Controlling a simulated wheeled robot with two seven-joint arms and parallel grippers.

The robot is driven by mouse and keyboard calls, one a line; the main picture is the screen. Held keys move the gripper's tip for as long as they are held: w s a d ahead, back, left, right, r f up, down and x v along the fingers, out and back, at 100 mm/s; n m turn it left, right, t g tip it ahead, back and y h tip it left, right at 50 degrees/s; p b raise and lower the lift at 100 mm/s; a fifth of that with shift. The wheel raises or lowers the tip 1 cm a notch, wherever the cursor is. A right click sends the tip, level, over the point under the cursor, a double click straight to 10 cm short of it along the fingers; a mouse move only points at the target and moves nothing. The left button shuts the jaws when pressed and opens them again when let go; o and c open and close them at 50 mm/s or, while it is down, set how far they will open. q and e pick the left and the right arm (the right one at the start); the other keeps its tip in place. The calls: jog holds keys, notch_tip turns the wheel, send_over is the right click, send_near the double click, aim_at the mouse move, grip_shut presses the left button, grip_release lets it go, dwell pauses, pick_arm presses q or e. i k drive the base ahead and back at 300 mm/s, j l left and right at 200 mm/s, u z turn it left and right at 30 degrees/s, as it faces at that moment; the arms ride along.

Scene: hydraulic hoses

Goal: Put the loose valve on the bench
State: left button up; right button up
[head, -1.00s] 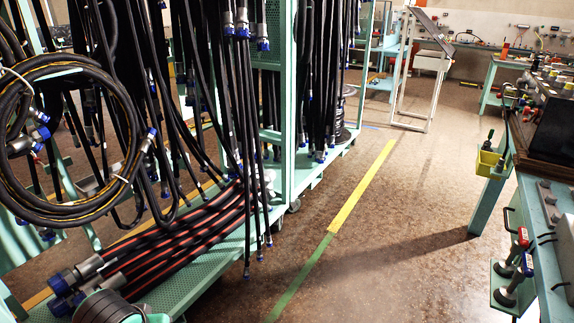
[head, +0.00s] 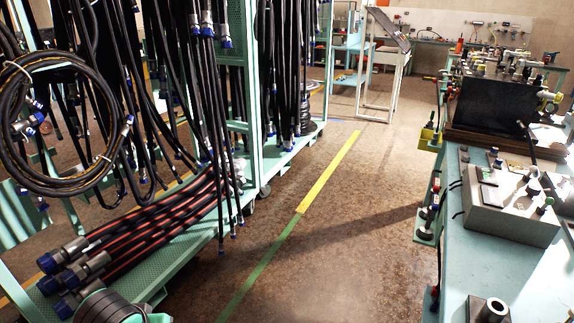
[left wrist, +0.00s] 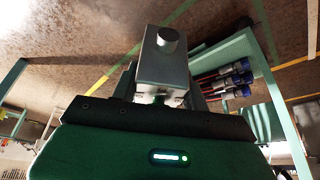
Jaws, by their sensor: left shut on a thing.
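The valve (left wrist: 160,65), a silver metal block with a round knob on top, shows in the left wrist view. My left gripper (left wrist: 152,97) is shut on it and holds it up above the floor; the fingers are mostly hidden behind the dark gripper body. The bench (head: 510,275), with a pale green top, runs along the right side of the head view. The valve and my left fingers do not show in the head view. My right gripper is in neither view.
The bench top right of the cylinder looks bare. A hose rack (head: 250,165) stands at left; open floor (head: 330,240) lies between.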

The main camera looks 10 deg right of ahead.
aim_at(493, 267)
jog(key=k+z, duration=0.1)
jog(key=z, duration=0.35)
jog(key=l+z, duration=0.1)
jog(key=z, duration=0.4)
jog(key=k+l+z, duration=0.1)
jog(key=z, duration=0.35)
